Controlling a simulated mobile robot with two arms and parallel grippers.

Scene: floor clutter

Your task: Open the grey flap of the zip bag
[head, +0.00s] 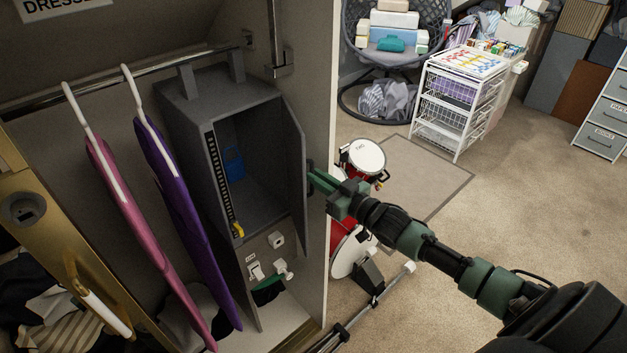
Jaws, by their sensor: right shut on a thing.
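The zip bag (185,125) is a boxy grey case hanging by two grey straps from the wardrobe rail. A black toothed zip strip (219,180) with a yellow pull (238,230) runs down the left side of its opening. The grey flap (296,165) stands swung out at the right of the opening, so the inside shows, with a small blue thing (234,163) in it. My right gripper (312,180) comes in from the right and is shut at the flap's outer edge; its fingertips are partly hidden. My left gripper is not in view.
A pink garment (140,230) and a purple garment (185,205) hang left of the bag. The wardrobe's side panel (315,60) stands right behind the flap. Red drums (362,157) stand just outside, near my right arm. Carpet is clear farther right.

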